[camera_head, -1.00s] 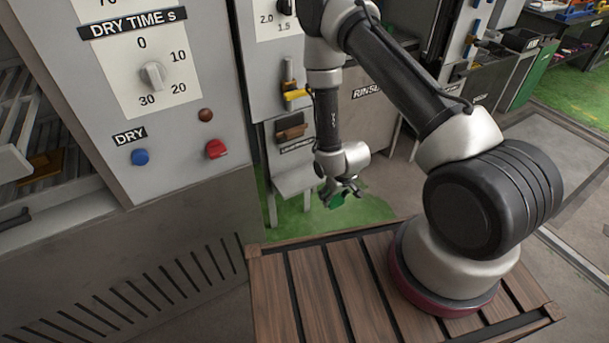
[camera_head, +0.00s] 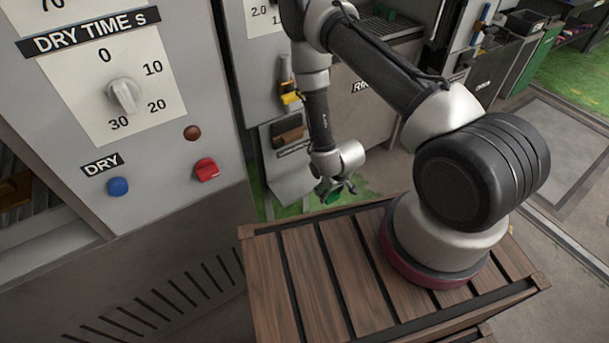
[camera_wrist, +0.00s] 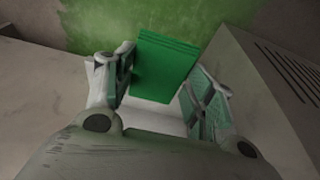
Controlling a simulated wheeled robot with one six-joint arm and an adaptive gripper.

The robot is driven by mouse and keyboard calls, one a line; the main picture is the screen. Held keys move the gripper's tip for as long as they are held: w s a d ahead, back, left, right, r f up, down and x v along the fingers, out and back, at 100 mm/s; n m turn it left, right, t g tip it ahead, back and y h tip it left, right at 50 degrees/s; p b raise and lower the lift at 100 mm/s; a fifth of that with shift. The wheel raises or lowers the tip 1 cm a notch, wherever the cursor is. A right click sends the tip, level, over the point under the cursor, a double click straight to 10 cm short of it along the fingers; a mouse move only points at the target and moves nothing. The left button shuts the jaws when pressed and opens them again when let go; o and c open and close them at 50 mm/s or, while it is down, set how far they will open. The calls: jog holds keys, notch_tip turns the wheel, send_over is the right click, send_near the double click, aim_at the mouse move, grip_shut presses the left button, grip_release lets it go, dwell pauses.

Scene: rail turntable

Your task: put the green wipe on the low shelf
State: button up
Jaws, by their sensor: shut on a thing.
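The green wipe (camera_wrist: 163,67) is a folded, layered bright green cloth held between the two fingers of my gripper (camera_wrist: 162,88) in the wrist view. In the head view my gripper (camera_head: 337,188) hangs low beyond the wooden slatted deck, and a little of the wipe (camera_head: 331,196) shows at its fingers. The wipe is held in the air over green floor. A grey shelf-like ledge (camera_head: 290,180) juts from the machine just left of my gripper, below a brown block. I cannot tell for sure that it is the low shelf.
The dry panel (camera_head: 105,100) with a dial, a blue button and a red button stands close at left. The grey rinse tank (camera_head: 375,95) stands behind my arm. Green floor (camera_wrist: 120,20) lies below my gripper, with grey walls on both sides in the wrist view.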

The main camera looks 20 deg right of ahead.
send_near(305, 179)
jog(key=shift+w+a+f, duration=0.3)
jog(key=shift+w+f, duration=0.3)
jog(key=shift+f, duration=0.25)
jog(key=shift+s+x, duration=0.2)
jog(key=shift+x, duration=0.9)
jog(key=shift+s+x, duration=0.15)
jog(key=shift+x, duration=0.95)
jog(key=shift+d+f, duration=0.1)
jog(key=o, duration=0.9)
jog(key=shift+f, duration=0.1)
jog(key=v, duration=1.2)
